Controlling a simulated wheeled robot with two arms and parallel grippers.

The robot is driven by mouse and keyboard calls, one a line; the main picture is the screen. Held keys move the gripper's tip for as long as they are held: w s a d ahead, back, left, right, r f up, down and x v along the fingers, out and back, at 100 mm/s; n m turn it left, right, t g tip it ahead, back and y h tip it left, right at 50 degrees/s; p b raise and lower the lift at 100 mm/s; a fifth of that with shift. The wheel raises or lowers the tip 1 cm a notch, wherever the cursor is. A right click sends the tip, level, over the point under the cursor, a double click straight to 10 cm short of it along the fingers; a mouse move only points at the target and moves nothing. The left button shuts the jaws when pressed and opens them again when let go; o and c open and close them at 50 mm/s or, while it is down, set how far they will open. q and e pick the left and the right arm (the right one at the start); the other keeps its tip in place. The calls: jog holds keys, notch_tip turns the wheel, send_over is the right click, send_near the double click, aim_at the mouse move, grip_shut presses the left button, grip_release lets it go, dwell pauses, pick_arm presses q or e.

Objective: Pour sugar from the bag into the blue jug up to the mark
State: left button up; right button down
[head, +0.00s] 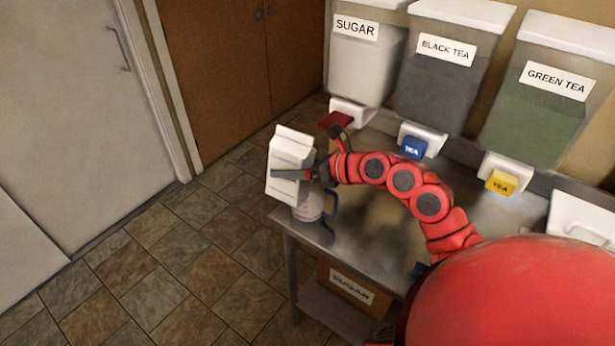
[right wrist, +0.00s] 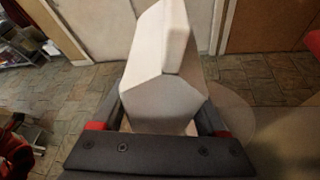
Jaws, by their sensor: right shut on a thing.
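The white bag (head: 289,150), a carton shape with a folded top, is held near the left end of the steel table. My right gripper (head: 296,174) is shut on it. In the right wrist view the bag (right wrist: 165,75) sits between the two fingers. In the head view it looks nearly upright, tilted a little. The jug (head: 309,208), clear or pale with a dark blue handle, stands on the table just behind and below the bag, which partly hides it. Its mark and any sugar inside cannot be made out. My left gripper is not in view.
Dispensers labelled SUGAR (head: 362,70), BLACK TEA (head: 436,88) and GREEN TEA (head: 535,115) line the back of the steel table (head: 385,235). A brown SUGAR box (head: 352,290) sits on the lower shelf. The tiled floor (head: 170,265) left of the table is clear.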

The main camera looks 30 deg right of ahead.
jog(key=shift+w+d+r, duration=0.1)
jog(key=shift+d+r, duration=0.05)
jog(key=shift+r, duration=0.7)
jog(key=shift+f, duration=0.15)
jog(key=shift+s+a+r+n+p, duration=0.2)
jog(key=shift+s+a+n+p, duration=0.1)
jog(key=shift+s, duration=0.15)
jog(key=shift+s+a+r+n+t+h+p, duration=0.1)
jog(key=shift+s+a+r+n+h+p, duration=0.1)
jog(key=shift+s, duration=0.2)
jog(key=shift+s+a+r+n+t+h+p, duration=0.1)
jog(key=shift+s+a+n+h+p, duration=0.1)
jog(key=shift+s, duration=0.25)
jog(key=shift+s+a+r+n+t+h+p, duration=0.1)
jog(key=shift+s+a+r+p, duration=0.1)
jog(key=shift+s, duration=0.2)
jog(key=shift+s+a+r+n, duration=0.1)
jog(key=shift+s+a+n, duration=0.25)
jog(key=shift+s, duration=0.2)
